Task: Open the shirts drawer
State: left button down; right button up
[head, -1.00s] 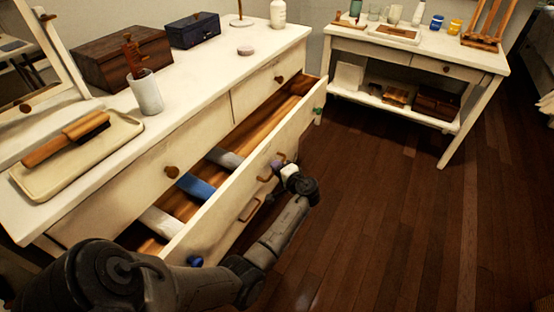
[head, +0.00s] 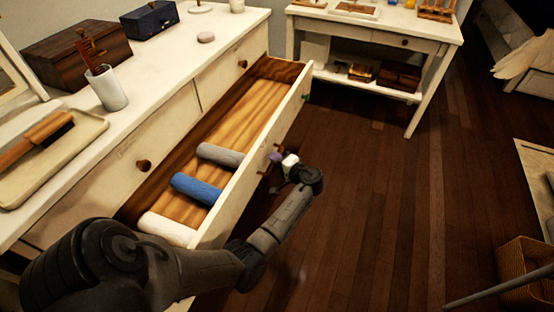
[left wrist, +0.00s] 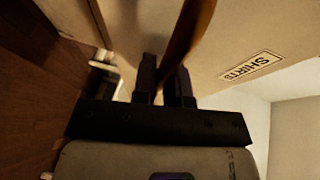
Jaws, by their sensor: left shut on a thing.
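The shirts drawer (head: 238,190) of the white dresser stands well open in the head view, with its wooden floor showing. Grey, blue and white rolled cloths lie inside it. In the left wrist view the drawer front (left wrist: 215,60) carries a SHIRTS label (left wrist: 251,66). My left gripper (head: 275,166) is at the outer side of the drawer front. In the left wrist view its two fingers (left wrist: 164,75) are closed around the brown handle (left wrist: 187,32). My right gripper is not in view.
The dresser top (head: 165,75) holds a tray with a brush, a cup, and boxes. A white side table (head: 385,30) stands at the back. Dark wooden floor (head: 390,190) lies open to the right, with a wicker basket (head: 525,270) at the lower right.

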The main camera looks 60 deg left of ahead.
pick_arm(q)
jog(key=c, duration=1.2)
grip_release()
jog(key=shift+d, duration=0.1)
jog(key=p+v, duration=0.3)
jog(key=v, duration=1)
jog(key=shift+w+d+r+p, duration=0.1)
jog(key=shift+d+r+p, duration=0.05)
jog(key=shift+d+p, duration=0.2)
